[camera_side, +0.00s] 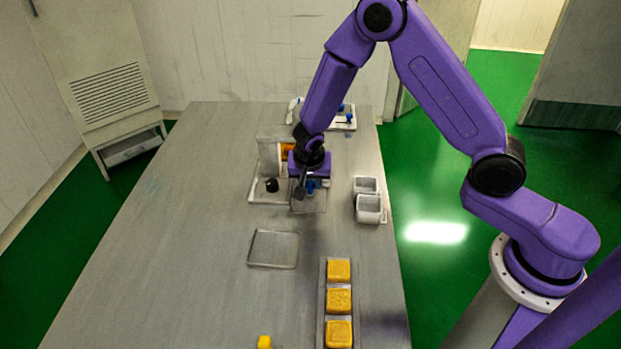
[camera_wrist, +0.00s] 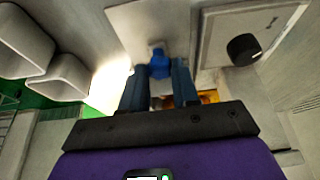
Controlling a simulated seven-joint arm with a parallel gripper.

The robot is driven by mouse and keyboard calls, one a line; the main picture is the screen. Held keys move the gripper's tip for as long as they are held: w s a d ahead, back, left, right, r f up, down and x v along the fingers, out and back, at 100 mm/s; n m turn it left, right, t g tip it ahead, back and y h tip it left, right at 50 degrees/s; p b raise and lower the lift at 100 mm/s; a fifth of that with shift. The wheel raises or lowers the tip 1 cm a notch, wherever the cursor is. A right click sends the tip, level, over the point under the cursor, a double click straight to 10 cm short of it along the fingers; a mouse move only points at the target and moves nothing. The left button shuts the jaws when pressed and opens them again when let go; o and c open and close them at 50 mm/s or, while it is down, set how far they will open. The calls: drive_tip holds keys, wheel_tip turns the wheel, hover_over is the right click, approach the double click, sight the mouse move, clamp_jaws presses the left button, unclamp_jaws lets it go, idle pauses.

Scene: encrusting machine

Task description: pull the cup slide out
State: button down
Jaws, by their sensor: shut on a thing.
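The cup slide appears as a pale flat plate (camera_wrist: 140,22) with a blue knob (camera_wrist: 159,66) at its edge in the wrist view. My gripper (camera_wrist: 158,72) is shut on the blue knob, with one dark finger on each side of it. In the side view my gripper (camera_side: 304,188) is low at the front right of the pale encrusting machine (camera_side: 267,155). A small patch of blue shows beside the fingers there, and my wrist hides much of the slide and the machine.
A black dial (camera_side: 271,185) is on the machine's base, left of my gripper. Two pale open containers (camera_side: 369,208) stand to the right. An empty square tray (camera_side: 273,249) lies in front. A long tray (camera_side: 322,300) holds yellow blocks. The table's left side is clear.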

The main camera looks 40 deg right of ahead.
drive_tip(key=s+a, duration=0.6)
drive_tip(key=shift+s+a, duration=0.2)
drive_tip(key=shift+a, duration=0.1)
drive_tip(key=c, duration=0.8)
unclamp_jaws()
drive_tip(key=shift+a+r, duration=0.1)
drive_tip(key=shift+r, duration=0.45)
drive_tip(key=v, duration=1.6)
drive_tip(key=shift+s+r, duration=0.15)
drive_tip(key=shift+s, duration=0.05)
